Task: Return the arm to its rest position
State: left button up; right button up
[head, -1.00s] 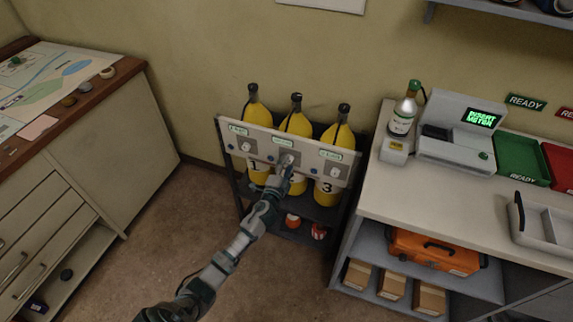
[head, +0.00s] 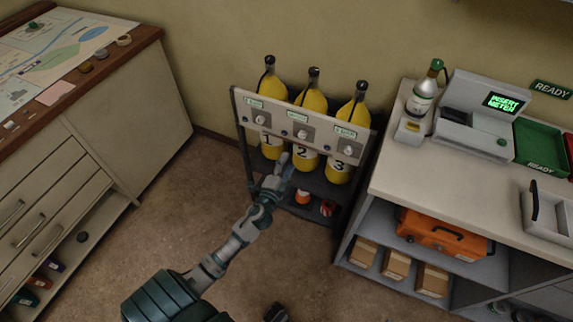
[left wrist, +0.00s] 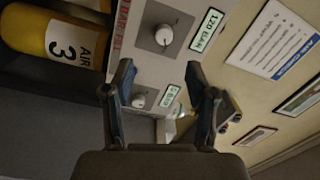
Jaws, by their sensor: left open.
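My left arm reaches up from the bottom of the head view. Its gripper (head: 283,165) is in front of the cylinder rack, below the panel, overlapping the area between cylinders 1 and 2. In the left wrist view the gripper (left wrist: 162,78) is open, its two fingers apart with nothing held between them. The grey-white panel (head: 318,130) carries several knobs and green labels. A knob (left wrist: 164,36) shows beyond the fingers in the wrist view. I cannot tell the exact gap between fingers and panel. My right gripper is not clearly seen.
Yellow cylinders (head: 361,108) stand behind the panel in a dark rack. A counter (head: 455,185) is at right, with an orange case (head: 445,235) and boxes on its shelf. A drawer cabinet (head: 130,125) is at left. Open floor (head: 165,235) lies between.

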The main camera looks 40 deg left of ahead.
pick_arm(q)
jog(key=shift+s, duration=0.15)
pick_arm(e)
jog(key=shift+w, duration=0.1)
dwell(0.3)
